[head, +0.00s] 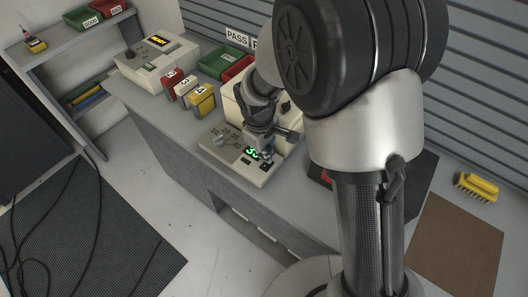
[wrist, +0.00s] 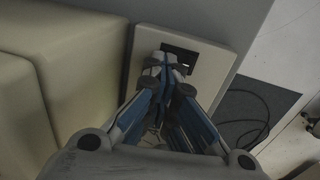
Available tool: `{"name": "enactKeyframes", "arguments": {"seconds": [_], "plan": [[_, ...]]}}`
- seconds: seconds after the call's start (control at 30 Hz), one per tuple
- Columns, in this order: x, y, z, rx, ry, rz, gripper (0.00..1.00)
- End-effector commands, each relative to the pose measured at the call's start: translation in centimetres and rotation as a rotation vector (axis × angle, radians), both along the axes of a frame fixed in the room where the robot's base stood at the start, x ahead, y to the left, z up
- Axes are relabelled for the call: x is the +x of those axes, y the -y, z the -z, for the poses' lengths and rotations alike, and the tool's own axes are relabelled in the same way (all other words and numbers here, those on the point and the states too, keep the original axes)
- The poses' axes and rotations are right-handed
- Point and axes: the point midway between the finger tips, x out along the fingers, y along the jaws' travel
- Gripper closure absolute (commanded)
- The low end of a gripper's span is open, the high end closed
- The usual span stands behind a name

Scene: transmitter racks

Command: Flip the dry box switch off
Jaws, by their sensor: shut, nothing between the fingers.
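The dry box is a cream unit with a low front panel (head: 232,160) at the bench's front edge, in the head view. The panel carries a dial knob (head: 220,141) with numbers around it, a lit green display (head: 252,153) and a small dark switch (head: 265,167) near its right end. My gripper (head: 267,150) is shut and empty, pointing down over the panel's right part. In the wrist view the shut fingertips (wrist: 168,62) are over the pale panel (wrist: 145,42), beside a dark rectangle (wrist: 185,58). The fingers hide part of the panel; contact and switch position cannot be told.
A similar cream unit with a yellow display (head: 159,40) stands farther back. Labelled red and yellow blocks (head: 201,101) and green and red bins (head: 215,62) are close by. A yellow brush (head: 478,186) and a brown mat (head: 455,245) lie at right.

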Motion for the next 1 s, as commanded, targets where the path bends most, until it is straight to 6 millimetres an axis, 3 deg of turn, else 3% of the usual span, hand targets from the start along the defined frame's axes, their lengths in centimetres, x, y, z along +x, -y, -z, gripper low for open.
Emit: {"name": "enactKeyframes", "arguments": {"seconds": [0.63,0.77,1.0], "plan": [[-1.8,-0.9,0.2,-0.005,-0.016,0.002,1.0],[-1.7,-0.9,-1.4,-0.003,-0.01,0.002,1.0],[-1.7,-1.1,-6.8,0.001,0.003,0.001,1.0]]}}
